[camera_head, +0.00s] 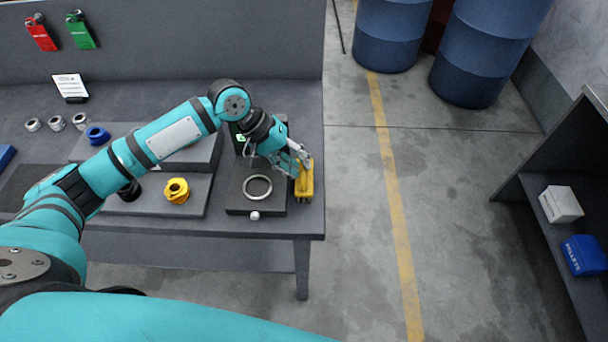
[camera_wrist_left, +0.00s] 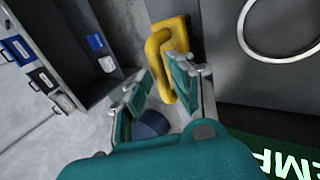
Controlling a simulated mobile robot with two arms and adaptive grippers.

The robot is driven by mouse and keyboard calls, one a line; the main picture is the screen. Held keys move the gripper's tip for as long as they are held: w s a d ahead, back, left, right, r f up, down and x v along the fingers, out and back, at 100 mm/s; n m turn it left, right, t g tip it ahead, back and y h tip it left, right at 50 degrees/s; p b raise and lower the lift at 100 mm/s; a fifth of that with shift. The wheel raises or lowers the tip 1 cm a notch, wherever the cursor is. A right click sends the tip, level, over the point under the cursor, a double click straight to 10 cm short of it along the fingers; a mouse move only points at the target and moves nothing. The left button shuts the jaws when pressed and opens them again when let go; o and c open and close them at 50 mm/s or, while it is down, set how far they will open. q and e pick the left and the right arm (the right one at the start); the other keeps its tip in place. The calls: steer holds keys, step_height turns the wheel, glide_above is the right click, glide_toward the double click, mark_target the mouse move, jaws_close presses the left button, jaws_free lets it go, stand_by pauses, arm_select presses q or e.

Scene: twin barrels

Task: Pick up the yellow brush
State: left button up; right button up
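The yellow brush (camera_head: 305,183) stands at the right end of the workbench, beside the dark plate with a metal ring. In the left wrist view the yellow brush (camera_wrist_left: 158,48) shows just past my fingertips, with part of it between them. My left gripper (camera_head: 298,158) reaches down at the brush from behind. In the left wrist view the fingers of my left gripper (camera_wrist_left: 160,74) are apart, with a gap showing between them. The right finger overlaps the brush in the picture; I cannot tell whether it touches. My right gripper is out of view.
The dark plate with the metal ring (camera_head: 258,186) lies just left of the brush. A yellow threaded part (camera_head: 176,190) and a blue ring (camera_head: 97,135) sit further left. The workbench (camera_head: 225,225) ends just right of the brush. Blue barrels (camera_head: 392,35) stand on open floor behind.

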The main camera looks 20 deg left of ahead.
arm_select(q)
steer(key=shift+x, duration=1.4)
jaws_close()
